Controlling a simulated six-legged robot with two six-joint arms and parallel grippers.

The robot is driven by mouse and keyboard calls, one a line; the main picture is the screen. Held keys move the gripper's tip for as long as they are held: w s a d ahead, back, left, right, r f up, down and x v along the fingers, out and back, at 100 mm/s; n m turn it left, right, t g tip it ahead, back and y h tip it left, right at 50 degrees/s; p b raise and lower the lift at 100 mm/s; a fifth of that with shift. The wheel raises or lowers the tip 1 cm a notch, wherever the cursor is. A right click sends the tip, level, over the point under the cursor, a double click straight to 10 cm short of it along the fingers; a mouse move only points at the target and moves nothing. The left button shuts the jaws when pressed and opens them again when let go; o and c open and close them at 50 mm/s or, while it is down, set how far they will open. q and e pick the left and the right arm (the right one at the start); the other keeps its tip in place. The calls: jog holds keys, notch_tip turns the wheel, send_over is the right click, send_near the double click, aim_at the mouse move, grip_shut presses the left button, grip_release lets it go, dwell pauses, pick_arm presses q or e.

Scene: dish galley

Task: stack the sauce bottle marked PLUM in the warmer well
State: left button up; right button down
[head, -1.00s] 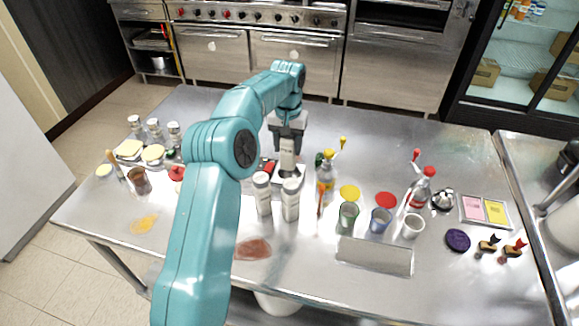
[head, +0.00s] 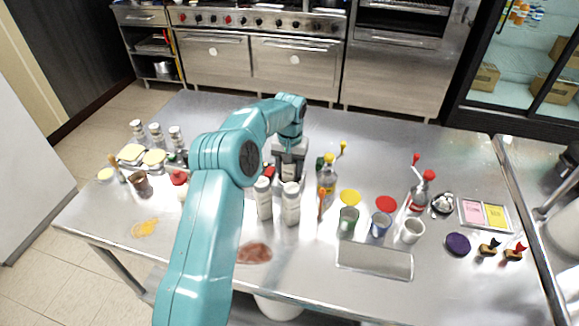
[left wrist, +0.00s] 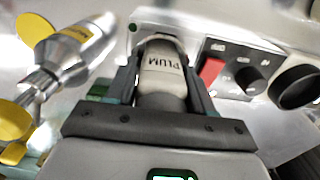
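The PLUM sauce bottle (left wrist: 162,75) is grey with dark lettering, upside down in the left wrist view. My left gripper (left wrist: 163,82) has a finger close against each side of it and appears shut on it. The bottle's far end is at the round opening of the warmer well (left wrist: 158,40); how deep it sits is hidden. The warmer's dark panel (left wrist: 235,68) has a red switch and a black knob. In the head view my left gripper (head: 289,165) is low over the warmer, behind two pale bottles. My right gripper is not in view.
Two pale bottles (head: 263,200) (head: 291,204) stand just in front of the warmer. A yellow-topped bottle (head: 327,180) stands close on the right. Cups (head: 381,224) and a metal tray (head: 375,259) are farther right. The table's back right is clear.

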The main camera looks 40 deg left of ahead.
pick_arm(q)
jog(key=o, duration=0.3)
jog(key=shift+d, duration=0.1)
jog(key=shift+s, duration=0.1)
jog(key=shift+r, duration=0.1)
jog(key=shift+r, duration=0.25)
notch_tip(320, 180, up, 11)
jog(key=shift+r+p, duration=0.1)
jog(key=shift+p, duration=0.25)
jog(key=shift+r, duration=0.45)
jog(key=shift+f, duration=0.1)
